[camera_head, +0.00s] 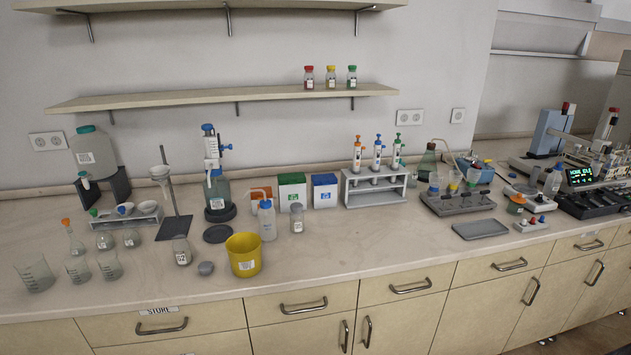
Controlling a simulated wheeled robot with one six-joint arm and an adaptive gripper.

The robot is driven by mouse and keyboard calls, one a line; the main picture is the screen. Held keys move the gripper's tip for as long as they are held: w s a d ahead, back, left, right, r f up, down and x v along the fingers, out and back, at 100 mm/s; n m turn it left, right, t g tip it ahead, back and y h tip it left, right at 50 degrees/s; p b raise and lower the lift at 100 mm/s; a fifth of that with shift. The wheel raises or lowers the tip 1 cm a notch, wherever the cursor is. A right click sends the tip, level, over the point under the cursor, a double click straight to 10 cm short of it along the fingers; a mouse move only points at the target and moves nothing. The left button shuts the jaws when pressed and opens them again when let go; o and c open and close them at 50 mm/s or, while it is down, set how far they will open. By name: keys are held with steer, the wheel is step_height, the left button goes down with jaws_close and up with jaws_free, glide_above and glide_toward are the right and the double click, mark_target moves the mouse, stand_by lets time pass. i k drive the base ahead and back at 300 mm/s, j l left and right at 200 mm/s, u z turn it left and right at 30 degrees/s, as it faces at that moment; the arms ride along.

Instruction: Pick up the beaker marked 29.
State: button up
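A clear glass beaker (35,275) with graduation marks stands on the bench at the far left, near the front edge. To its right stand a clear flask (77,268) and another clear graduated vessel (110,265), which looks like a beaker. I cannot read the number 29 on any of them, so I cannot tell which is the marked beaker. My gripper is not in view.
A yellow bucket (244,256) and a labelled bottle (181,250) stand near the front edge. A stand with a funnel (159,160), a dispenser bottle (218,192) and a pipette rack (376,187) are behind. Bare bench (350,246) lies front centre.

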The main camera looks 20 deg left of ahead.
mark_target(108, 262)
steer(key=u, duration=1.65)
